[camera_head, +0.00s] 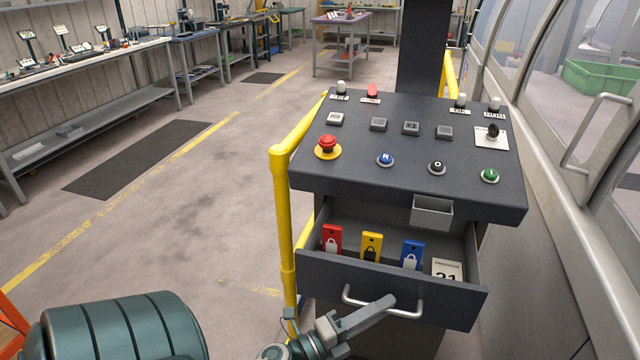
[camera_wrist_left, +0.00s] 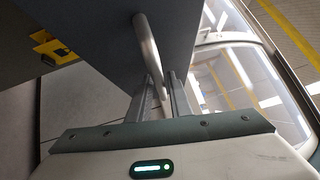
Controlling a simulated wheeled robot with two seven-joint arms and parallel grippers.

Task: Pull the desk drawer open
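The desk drawer (camera_head: 385,288) in the dark console stands pulled out, its inside showing. Its curved metal handle (camera_head: 407,313) is on the drawer front. My left gripper (camera_head: 385,304) comes from the lower left and is at this handle. In the left wrist view the handle (camera_wrist_left: 148,45) runs between the two fingers (camera_wrist_left: 161,90), which appear shut on it. The exact contact is hard to see. Inside the drawer are a red lock tag (camera_head: 332,238), a yellow one (camera_head: 371,246), a blue one (camera_head: 411,254) and a white card (camera_head: 447,270). My right gripper is not in view.
The console top (camera_head: 400,165) carries buttons and a red emergency stop (camera_head: 327,145). A yellow rail (camera_head: 284,220) stands close along the console's left side. A machine wall with a grab handle (camera_head: 597,140) is on the right.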

